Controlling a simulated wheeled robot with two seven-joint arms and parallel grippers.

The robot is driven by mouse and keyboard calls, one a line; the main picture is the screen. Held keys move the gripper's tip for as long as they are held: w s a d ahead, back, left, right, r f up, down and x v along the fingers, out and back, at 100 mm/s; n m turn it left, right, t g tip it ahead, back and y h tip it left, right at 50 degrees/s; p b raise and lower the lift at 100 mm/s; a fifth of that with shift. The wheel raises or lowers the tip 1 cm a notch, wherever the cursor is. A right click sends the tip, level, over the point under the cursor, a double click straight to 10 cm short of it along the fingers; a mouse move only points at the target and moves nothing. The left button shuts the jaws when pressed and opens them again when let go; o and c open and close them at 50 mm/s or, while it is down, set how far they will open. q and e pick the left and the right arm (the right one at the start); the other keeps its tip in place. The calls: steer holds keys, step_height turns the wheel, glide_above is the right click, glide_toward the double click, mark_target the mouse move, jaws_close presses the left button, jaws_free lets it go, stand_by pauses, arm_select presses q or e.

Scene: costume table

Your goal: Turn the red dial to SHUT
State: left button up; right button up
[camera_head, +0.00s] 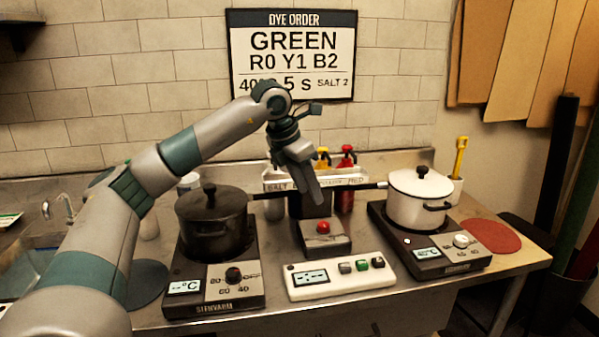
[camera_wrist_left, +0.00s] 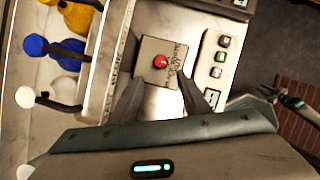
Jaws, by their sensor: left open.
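The red dial (camera_head: 323,228) sits on top of a small grey box (camera_head: 325,245) in the middle of the table. In the left wrist view the red dial (camera_wrist_left: 161,61) shows from above, with dark lettering beside it too small to read. My left gripper (camera_head: 313,196) is above the box, pointing down, apart from the dial. In the left wrist view its fingers (camera_wrist_left: 160,82) are spread and empty, one on each side of the box. A dark, pincer-like shape at the right edge there may be my right gripper (camera_wrist_left: 288,98); its jaws are unclear.
A white panel (camera_head: 338,290) with buttons lies in front of the box. A black pot (camera_head: 212,225) on a hotplate stands left, a white pot (camera_head: 418,200) on another right. A labelled rack (camera_head: 275,185) with bottles is behind. A red mat (camera_head: 492,236) lies far right.

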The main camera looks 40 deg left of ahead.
arm_select(q)
steer(key=v, duration=0.6)
stand_by(0.6)
